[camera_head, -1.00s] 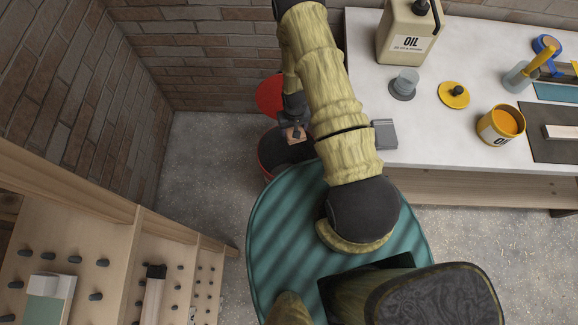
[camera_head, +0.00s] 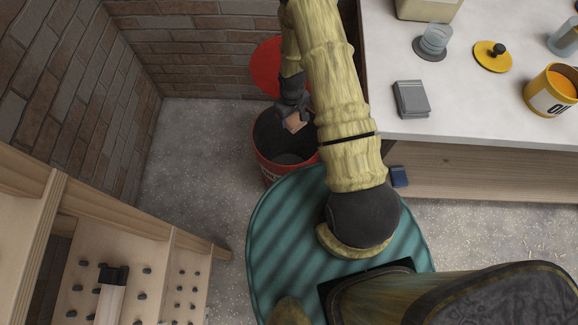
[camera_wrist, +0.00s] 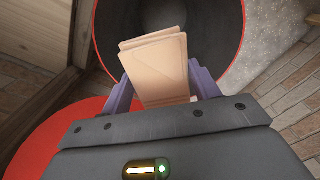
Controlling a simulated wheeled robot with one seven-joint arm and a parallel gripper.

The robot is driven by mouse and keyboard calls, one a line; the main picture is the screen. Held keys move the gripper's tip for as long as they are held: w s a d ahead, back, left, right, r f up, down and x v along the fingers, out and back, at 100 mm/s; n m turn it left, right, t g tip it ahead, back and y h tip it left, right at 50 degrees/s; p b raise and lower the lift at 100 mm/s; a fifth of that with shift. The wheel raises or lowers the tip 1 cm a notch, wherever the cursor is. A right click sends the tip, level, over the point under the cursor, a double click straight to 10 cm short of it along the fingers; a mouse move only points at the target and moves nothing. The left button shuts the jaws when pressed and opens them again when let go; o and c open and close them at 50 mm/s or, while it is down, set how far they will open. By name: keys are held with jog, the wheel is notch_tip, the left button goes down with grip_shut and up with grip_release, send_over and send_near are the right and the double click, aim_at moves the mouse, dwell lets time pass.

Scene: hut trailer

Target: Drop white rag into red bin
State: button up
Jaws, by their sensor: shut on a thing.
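My gripper (camera_head: 293,112) is shut on a folded, pale tan cloth-like piece (camera_head: 295,122), more tan than white. The wrist view shows the folded piece (camera_wrist: 160,65) between both fingers of my gripper (camera_wrist: 163,88). The red bin (camera_head: 261,160) stands on the floor by the brick wall, with its mouth open and a dark inside. The held piece is above the bin's mouth in the head view. In the wrist view, the bin's red rim (camera_wrist: 244,38) lies beyond the piece. The bin's bottom is partly hidden by my arm and gripper.
A red lid (camera_head: 267,62) sits behind the bin. A white-topped workbench (camera_head: 450,75) at right bears a grey folded piece (camera_head: 411,98), a glass jar (camera_head: 434,40) and a yellow oil can (camera_head: 550,92). A wooden pegboard rack (camera_head: 110,235) stands at left.

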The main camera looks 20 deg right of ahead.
jog(key=shift+w+f+n+b, duration=0.15)
jog(key=shift+f+n+b, duration=0.15)
jog(key=shift+f+b, duration=0.6)
jog(key=shift+f, duration=0.1)
notch_tip(320, 180, down, 6)
jog(key=b, duration=0.4)
jog(key=o, duration=1)
jog(key=shift+c, duration=0.2)
notch_tip(320, 180, up, 17)
jog(key=p, duration=0.2)
jog(key=shift+r, duration=0.2)
